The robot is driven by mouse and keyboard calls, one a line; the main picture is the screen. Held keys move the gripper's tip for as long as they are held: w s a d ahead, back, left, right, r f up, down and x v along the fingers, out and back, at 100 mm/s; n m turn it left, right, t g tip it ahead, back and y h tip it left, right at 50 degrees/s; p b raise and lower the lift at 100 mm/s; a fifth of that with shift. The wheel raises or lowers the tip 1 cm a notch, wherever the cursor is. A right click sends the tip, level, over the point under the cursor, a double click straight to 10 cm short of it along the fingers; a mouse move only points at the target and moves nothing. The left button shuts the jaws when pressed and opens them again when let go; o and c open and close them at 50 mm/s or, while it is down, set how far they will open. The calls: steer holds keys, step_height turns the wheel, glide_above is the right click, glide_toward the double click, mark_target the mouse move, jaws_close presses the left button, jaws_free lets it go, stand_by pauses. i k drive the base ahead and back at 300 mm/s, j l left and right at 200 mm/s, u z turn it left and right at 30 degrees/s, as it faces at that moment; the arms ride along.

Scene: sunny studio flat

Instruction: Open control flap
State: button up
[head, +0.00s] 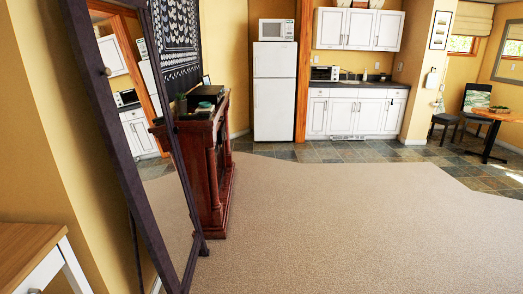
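I cannot make out a control flap in the head view. A white microwave (276,30) sits on top of the white fridge (274,92) at the back. A small toaster oven (324,73) stands on the kitchen counter (358,83). Both are far off and too small to show a flap. My gripper is not in view.
A tall dark-framed mirror (142,125) leans at the left, near a wooden-topped desk (27,248). A dark red wooden cabinet (207,165) stands beyond it. A table (490,117) and chairs are at the far right. The beige carpet (350,225) is clear.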

mark_target(221, 133)
steer(key=i+z, duration=0.1)
steer(key=i, duration=3.65)
steer(key=i+l+u, duration=0.15)
steer(key=i+u, duration=0.2)
steer(key=i, duration=0.2)
steer(key=i+l+u, duration=0.3)
steer(key=i, duration=0.2)
steer(key=i+l+u, duration=0.35)
steer(key=i, duration=0.15)
steer(key=i+l+u, duration=0.2)
steer(key=i+l, duration=0.1)
steer(key=i, duration=0.25)
steer(key=i+l+u, duration=0.1)
steer(key=i, duration=0.3)
steer(key=i+l, duration=0.2)
steer(key=i, duration=0.15)
steer(key=u, duration=0.05)
